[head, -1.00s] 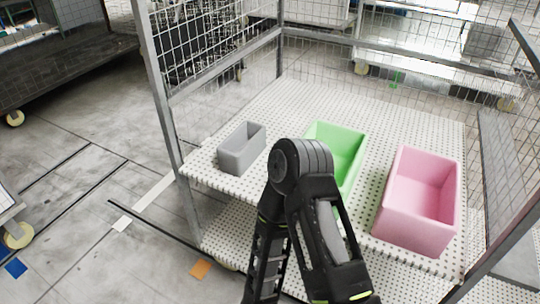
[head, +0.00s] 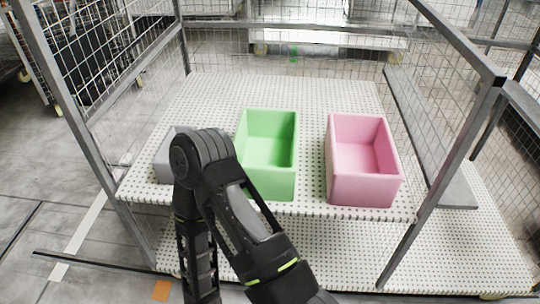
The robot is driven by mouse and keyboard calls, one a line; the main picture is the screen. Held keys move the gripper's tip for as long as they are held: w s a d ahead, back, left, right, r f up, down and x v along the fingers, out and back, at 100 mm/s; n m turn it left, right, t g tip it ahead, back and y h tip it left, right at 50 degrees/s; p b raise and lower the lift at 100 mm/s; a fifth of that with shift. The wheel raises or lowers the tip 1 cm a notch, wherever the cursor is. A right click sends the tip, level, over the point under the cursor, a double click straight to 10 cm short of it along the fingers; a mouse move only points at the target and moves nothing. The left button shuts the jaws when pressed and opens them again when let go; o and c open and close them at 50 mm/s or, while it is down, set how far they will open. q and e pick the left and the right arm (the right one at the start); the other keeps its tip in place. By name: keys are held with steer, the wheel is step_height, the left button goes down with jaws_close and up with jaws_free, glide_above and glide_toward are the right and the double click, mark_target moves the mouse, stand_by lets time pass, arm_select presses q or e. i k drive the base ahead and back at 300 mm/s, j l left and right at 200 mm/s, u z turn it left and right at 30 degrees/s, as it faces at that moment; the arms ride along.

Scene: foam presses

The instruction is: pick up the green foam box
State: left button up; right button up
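The green foam box (head: 268,150) is an open-topped box on the perforated white shelf (head: 300,90) of a wire-sided cart. It stands upright between a grey box and a pink box. One of my arms is bent in front of the shelf, and its black links cover the lower left part of the green box. Neither of my grippers shows in the head view. Nothing is seen touching the green box, though its lower left side is hidden.
The pink box (head: 362,190) stands to the right of the green one. The grey box (head: 163,158) at the left is partly hidden by my arm. Metal posts (head: 440,165) and mesh sides bound the cart. The shelf behind the boxes is bare.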

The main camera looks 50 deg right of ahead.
mark_target(266, 141)
steer(key=z, duration=2.6)
